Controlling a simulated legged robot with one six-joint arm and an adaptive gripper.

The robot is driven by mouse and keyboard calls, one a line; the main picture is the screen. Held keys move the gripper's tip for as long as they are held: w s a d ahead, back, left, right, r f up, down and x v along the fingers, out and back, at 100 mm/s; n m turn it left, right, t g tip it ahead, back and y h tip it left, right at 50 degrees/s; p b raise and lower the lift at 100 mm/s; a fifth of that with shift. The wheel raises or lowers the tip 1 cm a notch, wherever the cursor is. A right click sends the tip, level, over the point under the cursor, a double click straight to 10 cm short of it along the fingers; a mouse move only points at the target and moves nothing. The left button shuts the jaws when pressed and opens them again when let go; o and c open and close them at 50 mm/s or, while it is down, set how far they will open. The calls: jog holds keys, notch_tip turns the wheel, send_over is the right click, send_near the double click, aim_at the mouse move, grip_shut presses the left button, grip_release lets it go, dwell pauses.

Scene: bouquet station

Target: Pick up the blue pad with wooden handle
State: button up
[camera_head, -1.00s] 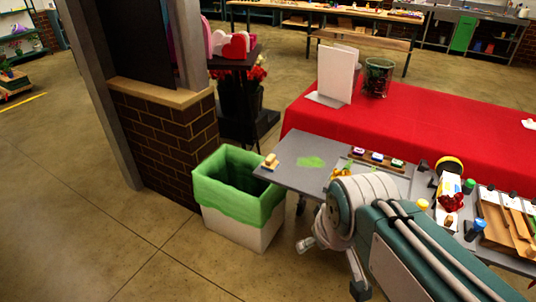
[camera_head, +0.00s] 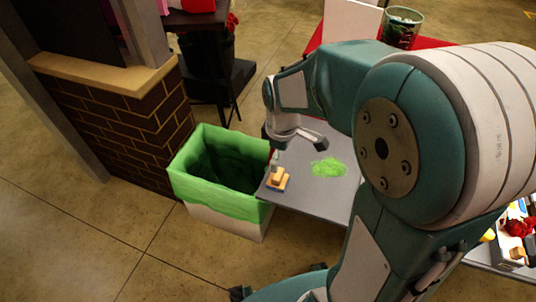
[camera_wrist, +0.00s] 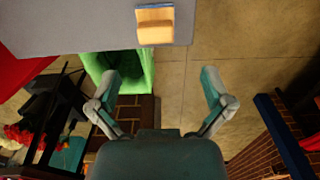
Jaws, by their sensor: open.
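The blue pad with wooden handle (camera_head: 277,180) lies at the corner of the grey table, handle up, close to the edge beside the bin. In the wrist view the pad (camera_wrist: 155,25) is at the top centre, its tan handle covering most of the blue base. My gripper (camera_head: 272,150) is near this table corner, close to the pad. In the wrist view my gripper (camera_wrist: 160,80) has its two fingers wide apart with nothing between them. The pad appears beyond the fingertips, roughly in line with the gap.
A bin with a green liner (camera_head: 222,180) stands directly left of the table corner. A green patch (camera_head: 328,168) marks the grey tabletop (camera_head: 318,196). A brick wall (camera_head: 125,125) stands left of the bin. Red flowers (camera_head: 517,228) and other items lie at the right.

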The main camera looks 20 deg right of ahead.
aim_at(278, 173)
jog(key=shift+w+f, duration=0.25)
jog(key=shift+w, duration=0.15)
jog(key=shift+f, duration=0.35)
notch_tip(278, 173, down, 4)
jog(key=shift+s+r, duration=0.1)
notch_tip(278, 173, down, 6)
jog(key=shift+f, duration=0.1)
jog(key=c, duration=1)
